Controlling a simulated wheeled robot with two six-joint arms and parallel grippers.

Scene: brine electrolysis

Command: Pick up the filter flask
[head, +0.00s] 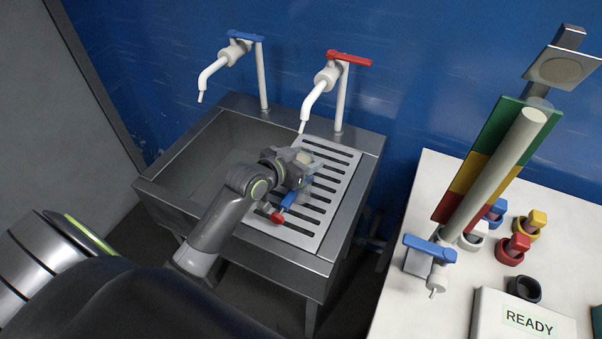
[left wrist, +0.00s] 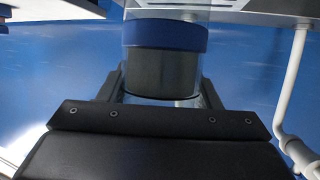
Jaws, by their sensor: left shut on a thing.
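The filter flask (left wrist: 163,65) shows in the left wrist view as a clear cylinder with a blue band and a dark grey section. My left gripper (left wrist: 163,92) is shut on it, one finger on each side. In the head view my left gripper (head: 300,168) is over the slotted drainboard beside the sink. There the flask is mostly hidden by the gripper, and I cannot tell if its base touches the board. A blue piece (head: 288,200) and a red piece (head: 276,217) show just below the gripper; I cannot tell whether they belong to the flask.
The drainboard (head: 338,188) lies right of the empty sink basin (head: 226,141). A blue-handled tap (head: 237,52) and a red-handled tap (head: 329,77) stand behind. A white table (head: 408,305) at right holds a coloured column (head: 490,160), coloured fittings and a READY box (head: 528,318).

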